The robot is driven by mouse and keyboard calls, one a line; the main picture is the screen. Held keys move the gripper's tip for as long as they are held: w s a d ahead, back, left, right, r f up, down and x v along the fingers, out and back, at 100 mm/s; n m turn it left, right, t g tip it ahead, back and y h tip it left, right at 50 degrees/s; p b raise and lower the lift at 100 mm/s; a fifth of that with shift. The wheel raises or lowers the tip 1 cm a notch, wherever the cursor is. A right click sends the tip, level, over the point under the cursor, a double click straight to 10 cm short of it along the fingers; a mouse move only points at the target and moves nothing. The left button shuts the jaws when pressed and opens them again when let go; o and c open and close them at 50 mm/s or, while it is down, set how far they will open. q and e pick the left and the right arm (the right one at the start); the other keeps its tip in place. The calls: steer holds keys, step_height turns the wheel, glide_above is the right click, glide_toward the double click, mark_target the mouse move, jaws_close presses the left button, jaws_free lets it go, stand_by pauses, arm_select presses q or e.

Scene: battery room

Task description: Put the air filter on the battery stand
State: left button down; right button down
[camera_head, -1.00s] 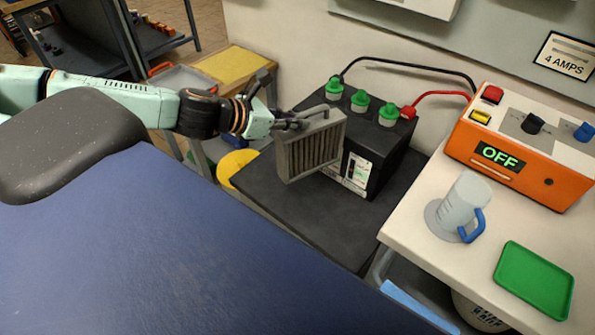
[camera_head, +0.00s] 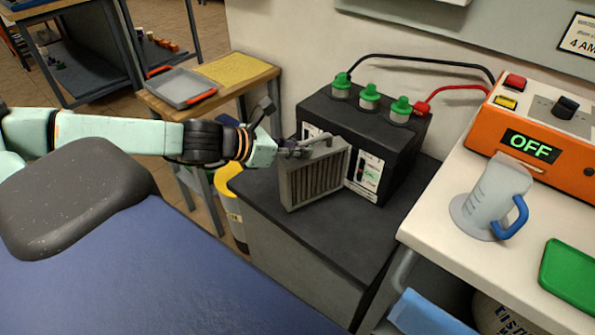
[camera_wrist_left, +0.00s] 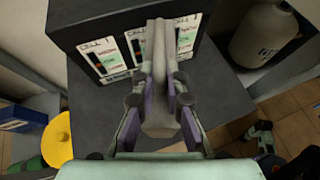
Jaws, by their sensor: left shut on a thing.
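The air filter (camera_head: 315,177) is a grey pleated panel with a handle on its top edge. My left gripper (camera_head: 300,149) is shut on it at the handle and holds it upright in front of the black battery (camera_head: 385,140). In the left wrist view the filter (camera_wrist_left: 158,105) is seen from above between the fingers (camera_wrist_left: 158,98). The battery stand (camera_head: 270,205) has a dark grey top. The filter is over its front part; I cannot tell whether its lower edge touches the top. My right gripper is not in view.
The battery with green caps fills the stand's back. An orange charger (camera_head: 525,140) reading OFF, a measuring jug (camera_head: 492,198) and a green tray (camera_head: 570,275) are on the right bench. A wooden table (camera_head: 240,86) stands behind left. The stand's front left top is bare.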

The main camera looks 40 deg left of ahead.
mark_target(298, 163)
arm_select(q)
steer(key=shift+f+b, duration=1.9)
steer(key=shift+f, duration=0.25)
steer(key=shift+r, duration=0.1)
steer(key=shift+f, duration=0.2)
steer(key=c, duration=1.4)
jaws_free()
